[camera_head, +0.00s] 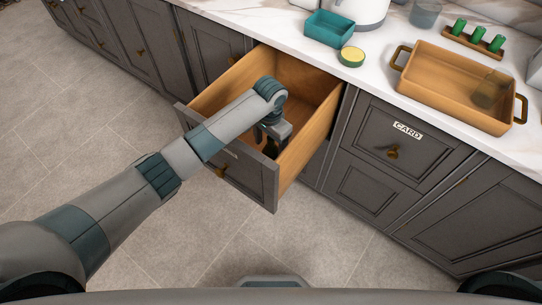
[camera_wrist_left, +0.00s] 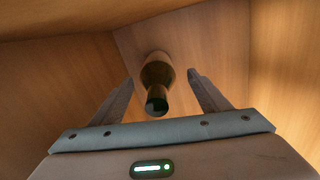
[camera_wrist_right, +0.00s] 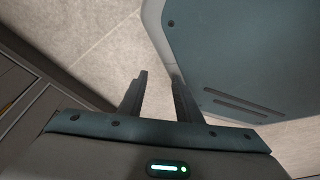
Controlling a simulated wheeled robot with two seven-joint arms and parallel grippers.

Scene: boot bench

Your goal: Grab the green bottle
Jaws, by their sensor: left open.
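The green bottle (camera_wrist_left: 157,74) is in the open wooden drawer, dark green, with its neck toward the camera in the left wrist view. My left gripper (camera_head: 273,140) reaches down into the drawer. In the left wrist view its fingers (camera_wrist_left: 160,82) are open, one to each side of the bottle, with gaps visible on both sides. In the head view I cannot clearly make out the bottle beneath the gripper. My right gripper (camera_wrist_right: 154,80) shows only in its own wrist view, with its fingers apart and nothing between them, over the floor.
The drawer (camera_head: 300,150) is pulled out, its walls around my left gripper. On the marble counter are a teal box (camera_head: 330,28), a round yellow-topped tin (camera_head: 351,56), a wooden tray with handles (camera_head: 450,85) and several green cylinders (camera_head: 477,34). A drawer labelled CARD (camera_head: 385,140) is shut.

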